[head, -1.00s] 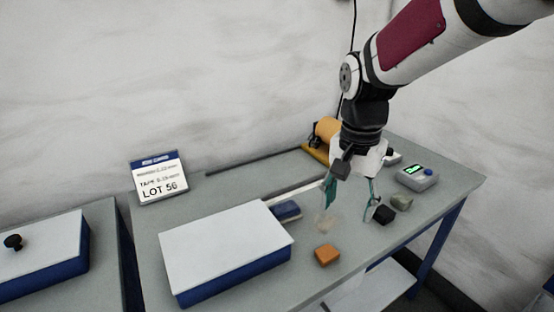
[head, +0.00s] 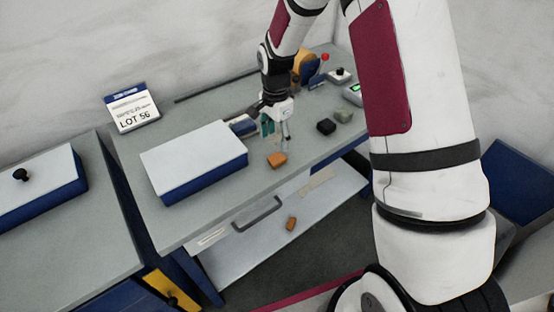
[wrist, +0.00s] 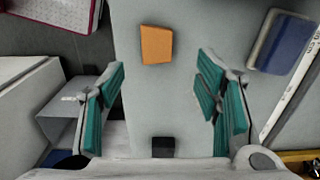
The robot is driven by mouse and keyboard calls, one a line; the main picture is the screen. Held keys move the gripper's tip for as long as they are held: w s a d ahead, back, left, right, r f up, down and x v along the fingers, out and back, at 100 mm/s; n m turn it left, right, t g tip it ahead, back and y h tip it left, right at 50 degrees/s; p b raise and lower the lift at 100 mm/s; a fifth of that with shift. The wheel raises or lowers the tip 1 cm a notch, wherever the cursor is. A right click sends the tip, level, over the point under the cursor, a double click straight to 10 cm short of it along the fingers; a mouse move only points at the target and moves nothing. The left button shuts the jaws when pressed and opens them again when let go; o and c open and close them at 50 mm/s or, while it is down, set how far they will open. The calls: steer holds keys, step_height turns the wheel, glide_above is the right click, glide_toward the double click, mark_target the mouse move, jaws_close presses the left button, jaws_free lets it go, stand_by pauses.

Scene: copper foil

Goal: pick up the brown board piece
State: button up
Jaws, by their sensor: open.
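A small orange-brown piece (head: 277,160), the closest match to the brown board piece, lies flat near the front edge of the grey table. In the wrist view it is a tapered block (wrist: 156,44) at upper centre. A similar orange-brown piece (head: 291,223) lies on the lower shelf; I cannot tell which the task names. My gripper (head: 277,136) is open and empty, its teal fingers pointing down, just behind the table piece in the head view. In the wrist view the fingers (wrist: 162,90) are spread wide, with the piece beyond their tips and between their lines.
A white-topped blue box (head: 195,160) stands left of the piece. A dark block (head: 326,126) and a grey-green block (head: 344,116) lie to the right. A drawer handle (head: 258,214) juts below the front edge.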

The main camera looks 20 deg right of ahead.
mark_target(277, 158)
steer(key=shift+s+f+p, duration=0.15)
steer(key=shift+f+p, duration=0.2)
steer(key=shift+f, duration=1.55)
steer(key=shift+s+f+p, duration=0.1)
steer(key=shift+f+p, duration=0.25)
steer(key=shift+f, duration=1.55)
steer(key=c, duration=1.2)
